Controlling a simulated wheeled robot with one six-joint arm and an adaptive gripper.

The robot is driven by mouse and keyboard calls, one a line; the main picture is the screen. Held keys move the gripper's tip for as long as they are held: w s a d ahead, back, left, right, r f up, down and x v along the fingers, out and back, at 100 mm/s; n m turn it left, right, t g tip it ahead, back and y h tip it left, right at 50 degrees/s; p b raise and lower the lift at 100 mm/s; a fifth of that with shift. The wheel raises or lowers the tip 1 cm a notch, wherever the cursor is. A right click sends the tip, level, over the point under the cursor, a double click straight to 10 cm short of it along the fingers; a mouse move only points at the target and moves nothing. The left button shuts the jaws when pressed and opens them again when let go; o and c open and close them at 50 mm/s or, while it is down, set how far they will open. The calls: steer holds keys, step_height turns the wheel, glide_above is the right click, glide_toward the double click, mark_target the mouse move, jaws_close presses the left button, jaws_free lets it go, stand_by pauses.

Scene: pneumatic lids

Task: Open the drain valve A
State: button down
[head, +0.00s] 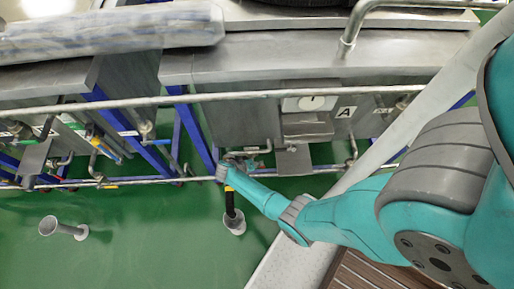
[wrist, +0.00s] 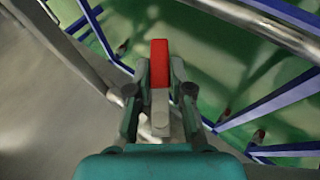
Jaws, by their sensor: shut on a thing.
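In the wrist view, a red-tipped valve handle (wrist: 159,62) with a bare metal stem (wrist: 160,112) lies between the two fingers of my gripper (wrist: 160,78). The fingers are shut on it from both sides, and the red end sticks out past them. In the head view, my gripper (head: 228,167) is at the low pipework, left of and below the white "A" label (head: 346,112). The handle cannot be made out there. A black hose (head: 230,203) with a yellow band hangs just below my gripper and runs to a grey floor drain (head: 235,224).
A long horizontal rail (head: 250,95) crosses in front of the steel tank (head: 320,58). Blue frame legs (head: 193,135) stand behind the pipes. A second grey drain pipe (head: 62,228) stands on the open green floor (head: 140,255).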

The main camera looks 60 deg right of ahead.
steer(key=c, duration=1)
jaws_free()
steer(key=shift+c, duration=0.2)
steer(key=v, duration=1.2)
